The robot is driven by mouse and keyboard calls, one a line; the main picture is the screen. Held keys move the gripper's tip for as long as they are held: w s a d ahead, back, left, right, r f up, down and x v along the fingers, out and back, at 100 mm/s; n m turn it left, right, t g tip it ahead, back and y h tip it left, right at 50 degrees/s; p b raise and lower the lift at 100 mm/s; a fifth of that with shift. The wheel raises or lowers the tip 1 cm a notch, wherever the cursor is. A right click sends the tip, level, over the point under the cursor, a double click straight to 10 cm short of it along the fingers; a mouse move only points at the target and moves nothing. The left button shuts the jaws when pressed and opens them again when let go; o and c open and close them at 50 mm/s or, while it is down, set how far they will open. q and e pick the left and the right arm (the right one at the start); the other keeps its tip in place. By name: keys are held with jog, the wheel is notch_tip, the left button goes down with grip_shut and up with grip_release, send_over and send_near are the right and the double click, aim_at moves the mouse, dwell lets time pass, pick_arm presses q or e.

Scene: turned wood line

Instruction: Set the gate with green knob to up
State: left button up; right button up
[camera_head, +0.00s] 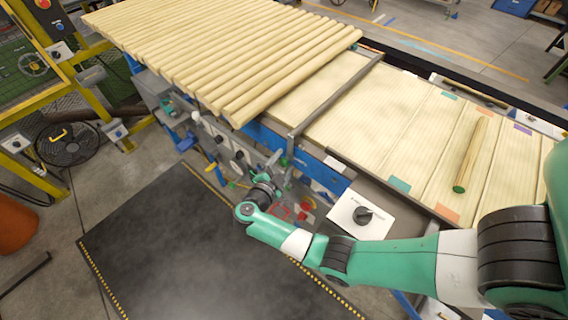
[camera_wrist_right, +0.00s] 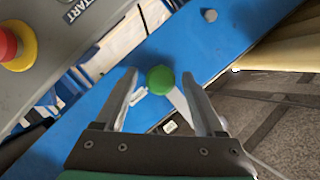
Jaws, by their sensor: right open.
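The green knob (camera_wrist_right: 160,79) shows in the right wrist view, in front of a blue rail, with a pale grey lever (camera_wrist_right: 180,103) running down from it. My right gripper (camera_head: 279,165) is open, with one finger on each side of the knob in the wrist view. I cannot tell whether the fingers touch it. In the head view the gate is a grey bar (camera_head: 338,95) lying across the slatted table, and its near end is close to my right gripper. The knob is small and partly hidden there. My left gripper is not in view.
Round wooden rods (camera_head: 235,50) lie side by side left of the bar. One green-ended rod (camera_head: 472,155) lies on the right of the table. A white box with a black dial (camera_head: 361,216) is near my right arm. A red button (camera_wrist_right: 14,44) shows in the wrist view.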

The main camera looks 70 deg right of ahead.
jog(key=shift+d+f, duration=0.1)
jog(key=shift+d, duration=0.3)
grip_shut()
dwell(1.2)
